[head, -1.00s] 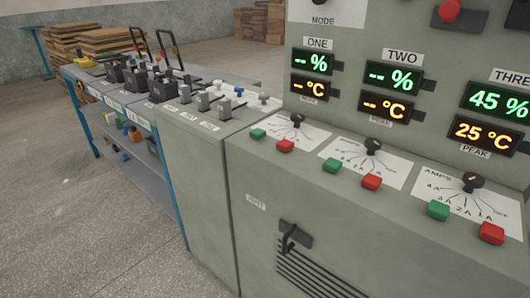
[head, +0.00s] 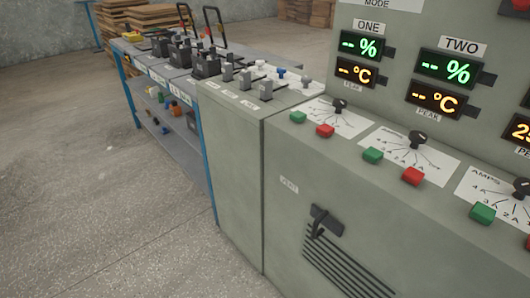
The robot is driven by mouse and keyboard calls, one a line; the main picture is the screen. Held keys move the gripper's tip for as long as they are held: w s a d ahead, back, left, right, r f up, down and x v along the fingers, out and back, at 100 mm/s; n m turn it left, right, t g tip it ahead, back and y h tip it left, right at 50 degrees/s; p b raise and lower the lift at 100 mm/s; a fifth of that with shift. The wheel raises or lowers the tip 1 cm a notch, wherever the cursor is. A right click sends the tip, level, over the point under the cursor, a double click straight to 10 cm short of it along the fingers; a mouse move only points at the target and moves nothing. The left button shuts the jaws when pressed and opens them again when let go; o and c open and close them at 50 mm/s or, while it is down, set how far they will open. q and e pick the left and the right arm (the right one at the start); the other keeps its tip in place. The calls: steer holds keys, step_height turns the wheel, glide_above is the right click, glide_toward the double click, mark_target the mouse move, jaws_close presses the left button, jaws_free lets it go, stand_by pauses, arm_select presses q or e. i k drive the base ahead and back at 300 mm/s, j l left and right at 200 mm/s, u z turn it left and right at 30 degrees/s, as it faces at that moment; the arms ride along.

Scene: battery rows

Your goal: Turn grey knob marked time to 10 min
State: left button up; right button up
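I cannot pick out a grey knob marked time; no such label is readable. Three black knobs stand on white dial plates on the sloping panel: one under ONE (head: 339,104), one under TWO (head: 417,138), and one at the right edge (head: 522,186) on a plate marked AMPS. On the lower cabinet to their left are grey handles (head: 266,90) and a blue knob (head: 281,72) on a white plate; the small labels there are too small to read. Neither of my grippers is in view.
Green (head: 372,156) and red (head: 413,176) buttons sit by the dials. A black handle (head: 324,221) juts from the cabinet front above a vent. A bench (head: 182,77) with black devices continues left. Wood stacks (head: 150,20) stand behind it. The concrete floor (head: 80,190) at left is clear.

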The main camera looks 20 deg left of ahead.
mark_target(306, 81)
steer(key=i+j, duration=0.15)
steer(key=j, duration=0.15)
steer(key=i+j+z, duration=0.1)
steer(key=j, duration=0.25)
steer(key=i+j+z, duration=0.1)
steer(key=j, duration=0.2)
steer(key=i+j, duration=0.2)
steer(key=j, duration=0.15)
steer(key=i+j+z, duration=0.1)
steer(key=j, duration=0.25)
